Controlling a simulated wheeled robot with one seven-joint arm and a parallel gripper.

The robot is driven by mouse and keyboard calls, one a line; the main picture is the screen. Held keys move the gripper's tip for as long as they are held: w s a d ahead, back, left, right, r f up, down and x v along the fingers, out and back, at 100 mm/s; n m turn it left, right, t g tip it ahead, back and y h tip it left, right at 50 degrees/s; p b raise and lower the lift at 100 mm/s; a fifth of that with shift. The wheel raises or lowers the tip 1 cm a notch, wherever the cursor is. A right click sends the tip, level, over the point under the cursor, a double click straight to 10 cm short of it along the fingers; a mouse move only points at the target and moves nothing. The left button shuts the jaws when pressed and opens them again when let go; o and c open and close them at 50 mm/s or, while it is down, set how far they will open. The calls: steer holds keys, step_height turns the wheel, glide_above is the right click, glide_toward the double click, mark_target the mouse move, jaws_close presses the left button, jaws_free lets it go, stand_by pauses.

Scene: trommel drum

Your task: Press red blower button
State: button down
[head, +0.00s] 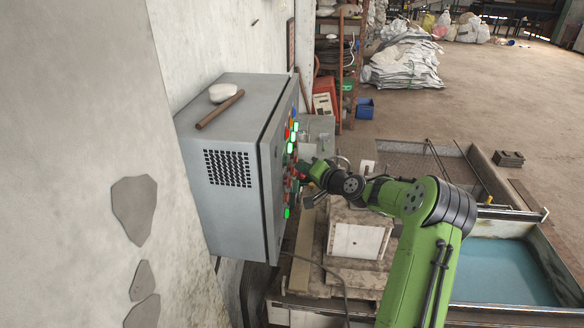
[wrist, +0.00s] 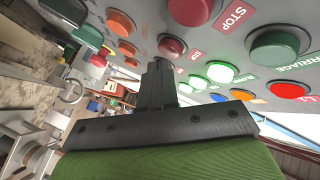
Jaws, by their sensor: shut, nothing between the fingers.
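The control panel is the front face of a grey cabinet (head: 222,135), seen edge-on in the head view. In the wrist view it holds a large red button (wrist: 190,10) labelled STOP, a smaller red button (wrist: 172,46), a red button (wrist: 290,90) at the right and lit green buttons (wrist: 221,71). The smaller labels are hard to read, so I cannot tell which red button is the blower's. My gripper (head: 302,167) is shut and empty, close to the panel face. In the wrist view its fingertips (wrist: 159,64) appear just below the smaller red button; contact cannot be told.
Orange buttons (wrist: 121,22) and an unlit green button (wrist: 278,47) sit around the gripper on the panel. A brown rod (head: 219,110) and a white lump (head: 222,92) lie on the cabinet. A water tank (head: 502,272) stands at right. Open floor (head: 500,80) lies beyond.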

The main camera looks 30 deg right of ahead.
steer(key=shift+w+a, duration=0.3)
steer(key=shift+a, duration=0.1)
stand_by(0.3)
steer(key=shift+s+d, duration=0.1)
steer(key=shift+d, duration=0.05)
steer(key=shift+s+d+b, duration=0.4)
steer(key=shift+s+d, duration=0.05)
steer(key=shift+d, duration=0.1)
steer(key=shift+s+d+b, duration=0.2)
steer(key=shift+s+d, duration=0.55)
steer(key=shift+d, duration=0.25)
steer(key=shift+s+d+b, duration=0.15)
steer(key=shift+s+d, duration=0.6)
steer(key=shift+d, duration=0.25)
